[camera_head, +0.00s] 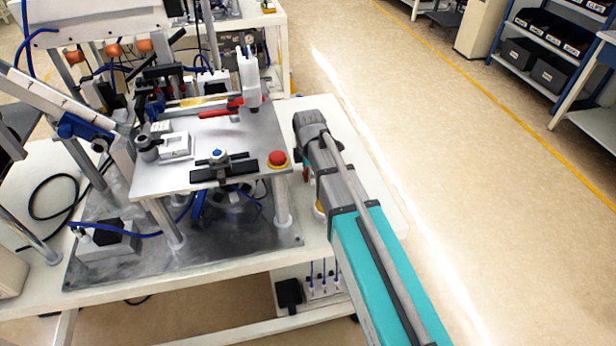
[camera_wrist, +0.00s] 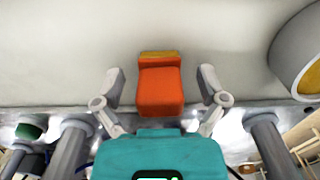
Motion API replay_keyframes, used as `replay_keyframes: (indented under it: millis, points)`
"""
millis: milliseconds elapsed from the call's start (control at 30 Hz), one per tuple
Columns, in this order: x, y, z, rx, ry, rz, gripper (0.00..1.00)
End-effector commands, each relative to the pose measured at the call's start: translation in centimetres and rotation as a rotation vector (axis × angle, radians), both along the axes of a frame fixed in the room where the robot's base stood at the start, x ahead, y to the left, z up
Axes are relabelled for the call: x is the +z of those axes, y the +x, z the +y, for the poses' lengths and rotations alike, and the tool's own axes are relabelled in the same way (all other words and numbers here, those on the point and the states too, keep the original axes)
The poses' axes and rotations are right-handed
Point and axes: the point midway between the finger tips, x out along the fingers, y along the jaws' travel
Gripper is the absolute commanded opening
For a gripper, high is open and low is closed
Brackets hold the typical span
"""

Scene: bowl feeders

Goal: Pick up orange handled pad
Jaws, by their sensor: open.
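The orange handled pad shows in the wrist view as an orange block (camera_wrist: 160,92) with a yellow-brown strip (camera_wrist: 159,57) at its far end. It lies against a pale surface. My gripper (camera_wrist: 161,78) is open, with one finger on each side of the orange handle. A gap shows between each finger and the handle, so they do not appear to touch. In the head view my arm hides the fingers and most of this spot; a small yellow bit (camera_head: 319,208) shows beside the arm, and I cannot tell whether it is the pad.
A metal fixture plate on posts (camera_head: 205,180) stands left of my arm, with a red button (camera_head: 277,159) near its corner. The white table (camera_head: 372,180) extends right of the plate. Grey posts (camera_wrist: 70,148) show in the wrist view.

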Motion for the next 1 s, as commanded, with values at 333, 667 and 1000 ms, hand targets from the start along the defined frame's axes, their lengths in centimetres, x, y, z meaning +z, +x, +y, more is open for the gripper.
replay_keyframes:
  millis: [333,667,1000]
  points:
    - [-0.21,0.0,0.0,0.0,0.0,0.0,0.91]
    - [-0.21,0.0,0.0,0.0,0.0,0.0,0.9]
    - [-0.21,0.0,0.0,0.0,0.0,0.0,0.26]
